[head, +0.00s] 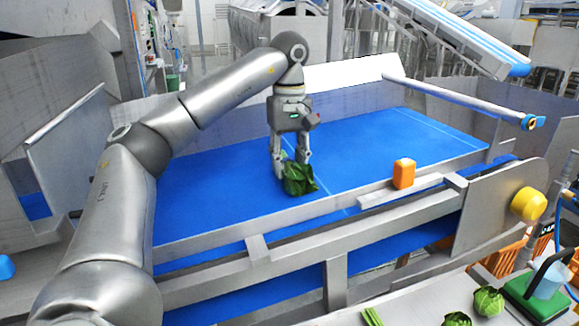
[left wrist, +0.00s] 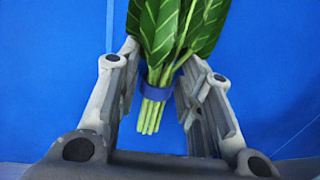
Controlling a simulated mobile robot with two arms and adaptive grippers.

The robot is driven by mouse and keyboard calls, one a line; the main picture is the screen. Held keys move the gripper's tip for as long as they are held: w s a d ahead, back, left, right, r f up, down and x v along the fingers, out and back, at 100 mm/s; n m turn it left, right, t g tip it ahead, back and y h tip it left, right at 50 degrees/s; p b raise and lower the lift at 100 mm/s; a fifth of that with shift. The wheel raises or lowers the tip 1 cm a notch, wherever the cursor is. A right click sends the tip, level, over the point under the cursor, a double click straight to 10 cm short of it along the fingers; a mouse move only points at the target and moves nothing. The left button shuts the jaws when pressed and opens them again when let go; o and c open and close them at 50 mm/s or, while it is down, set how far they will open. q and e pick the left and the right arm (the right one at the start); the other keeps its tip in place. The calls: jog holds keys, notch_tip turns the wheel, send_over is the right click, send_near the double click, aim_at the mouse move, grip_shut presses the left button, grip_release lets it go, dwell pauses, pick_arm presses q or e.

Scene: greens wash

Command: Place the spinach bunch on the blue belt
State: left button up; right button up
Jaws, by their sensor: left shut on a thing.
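The spinach bunch (head: 299,180) is a dark green leafy bundle at the blue belt (head: 210,205). In the left wrist view the bunch (left wrist: 162,60) shows pale green stems tied with a dark blue band. My left gripper (head: 291,174) points down over the belt, with its fingers on either side of the stems and shut on the bunch. The leaves are at or just above the belt; I cannot tell whether they touch it. My right gripper is not in view.
A metal rail borders the belt in front, with an orange block (head: 403,173) on it. A yellow knob (head: 528,204) sits at the right end. A counter in front holds green heads (head: 488,301) and a green-based item (head: 540,290). The belt around the bunch is clear.

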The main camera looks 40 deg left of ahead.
aim_at(290, 161)
pick_arm(q)
jog(key=shift+d+f, duration=0.1)
jog(key=shift+f, duration=0.15)
jog(key=o, duration=1)
jog(key=shift+o, duration=0.2)
notch_tip(290, 161, up, 12)
jog(key=p, duration=0.4)
jog(key=shift+p, duration=0.35)
